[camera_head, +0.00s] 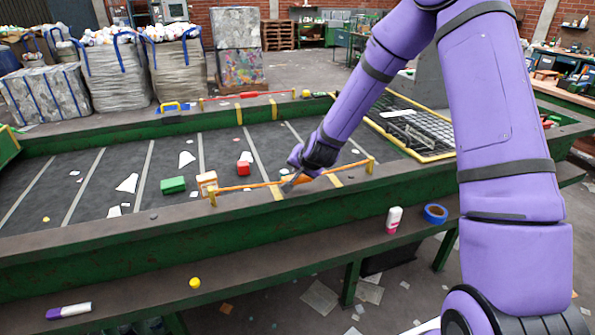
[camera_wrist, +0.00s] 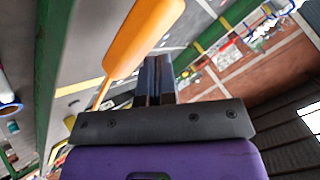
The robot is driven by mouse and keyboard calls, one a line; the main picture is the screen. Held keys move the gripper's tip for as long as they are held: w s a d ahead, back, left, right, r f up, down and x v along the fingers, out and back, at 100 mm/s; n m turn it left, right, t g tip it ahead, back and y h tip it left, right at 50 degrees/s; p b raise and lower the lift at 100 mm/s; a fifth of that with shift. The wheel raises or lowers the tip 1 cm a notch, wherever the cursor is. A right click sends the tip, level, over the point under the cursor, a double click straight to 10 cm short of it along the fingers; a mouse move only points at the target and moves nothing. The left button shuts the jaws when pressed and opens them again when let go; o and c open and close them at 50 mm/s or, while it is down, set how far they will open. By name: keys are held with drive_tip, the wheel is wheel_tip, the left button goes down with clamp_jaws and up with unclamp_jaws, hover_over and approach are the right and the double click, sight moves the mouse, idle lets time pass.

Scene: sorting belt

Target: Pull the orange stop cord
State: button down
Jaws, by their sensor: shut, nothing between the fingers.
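The orange stop cord (camera_head: 240,188) runs between two yellow posts along the near edge of the belt. Its thick orange handle (camera_head: 297,180) is partly hidden by my gripper (camera_head: 288,187) in the head view. In the wrist view the handle (camera_wrist: 143,38) is large at the upper left, with the thin cord (camera_wrist: 103,94) leading down from it. My gripper's fingers (camera_wrist: 154,78) are together and empty, just beside the handle. I cannot tell whether they touch it.
A red cord (camera_head: 280,93) spans the far side. The near ledge (camera_head: 270,258) holds a white bottle (camera_head: 394,219), blue tape (camera_head: 435,213) and a yellow ball (camera_head: 195,283).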

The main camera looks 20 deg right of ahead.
drive_tip(key=shift+f, duration=0.45)
idle(0.5)
drive_tip(key=shift+r, duration=2.05)
drive_tip(key=shift+r, duration=0.1)
wheel_tip(320, 180, up, 5)
drive_tip(key=shift+f, duration=0.1)
idle(0.4)
